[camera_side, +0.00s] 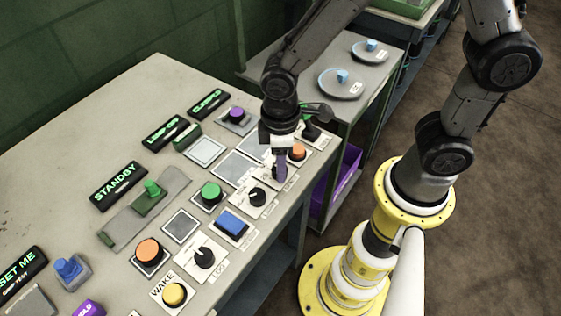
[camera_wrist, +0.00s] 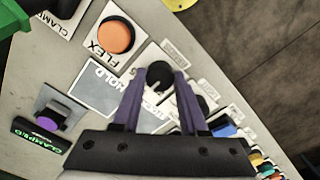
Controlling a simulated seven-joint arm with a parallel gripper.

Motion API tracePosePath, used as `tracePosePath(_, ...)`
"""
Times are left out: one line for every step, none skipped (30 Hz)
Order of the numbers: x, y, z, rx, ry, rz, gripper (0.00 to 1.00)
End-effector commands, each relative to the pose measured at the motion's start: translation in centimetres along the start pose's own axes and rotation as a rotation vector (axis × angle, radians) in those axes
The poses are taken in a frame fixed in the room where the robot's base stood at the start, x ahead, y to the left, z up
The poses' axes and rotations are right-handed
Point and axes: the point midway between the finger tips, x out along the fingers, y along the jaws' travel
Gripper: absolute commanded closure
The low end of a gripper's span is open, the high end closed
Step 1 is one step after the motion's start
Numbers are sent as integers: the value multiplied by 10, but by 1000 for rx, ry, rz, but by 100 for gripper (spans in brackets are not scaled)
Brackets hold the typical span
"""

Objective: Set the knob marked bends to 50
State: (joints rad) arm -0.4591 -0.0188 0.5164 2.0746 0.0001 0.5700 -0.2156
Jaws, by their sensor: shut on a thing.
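In the wrist view my gripper (camera_wrist: 161,76) has its two purple fingers on either side of a black round knob (camera_wrist: 159,74), shut on it. The knob sits on a white dial plate, and a small label lies beside it; its lettering is too small to read. A pale mark shows on the knob's edge. In the side view my gripper (camera_side: 280,172) points down at the panel's right edge and hides this knob. Another black dial knob (camera_side: 257,196) stands just nearer the camera, and one more (camera_side: 204,257) lies further toward the front.
An orange FLEX button (camera_wrist: 116,35) is close beside the held knob. The panel (camera_side: 118,100) also carries a blue button (camera_side: 231,223), a green button (camera_side: 211,192) and a green slider (camera_side: 151,192). A side table with two pale discs (camera_side: 342,83) stands behind.

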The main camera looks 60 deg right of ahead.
Motion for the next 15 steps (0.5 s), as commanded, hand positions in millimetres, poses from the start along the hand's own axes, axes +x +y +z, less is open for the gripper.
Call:
tracePosePath(-1,0,-1,0,3,1,100)
tracePosePath(-1,0,-1,0,3,1,100)
tracePosePath(-1,0,-1,0,3,1,100)
tracePosePath(-1,0,-1,1,3,1,100)
tracePosePath(-1,0,-1,1,3,1,56)
tracePosePath(-1,0,-1,1,3,1,48)
tracePosePath(-1,0,-1,1,3,1,43)
tracePosePath(-1,0,-1,1,3,1,38)
tracePosePath(-1,0,-1,1,2,1,30)
tracePosePath(-1,0,-1,1,2,0,27)
tracePosePath(-1,0,-1,1,2,0,27)
tracePosePath(-1,0,0,1,2,0,27)
tracePosePath(-1,0,0,1,2,0,27)
tracePosePath(-1,0,0,1,1,0,27)
tracePosePath(0,0,0,1,1,0,27)
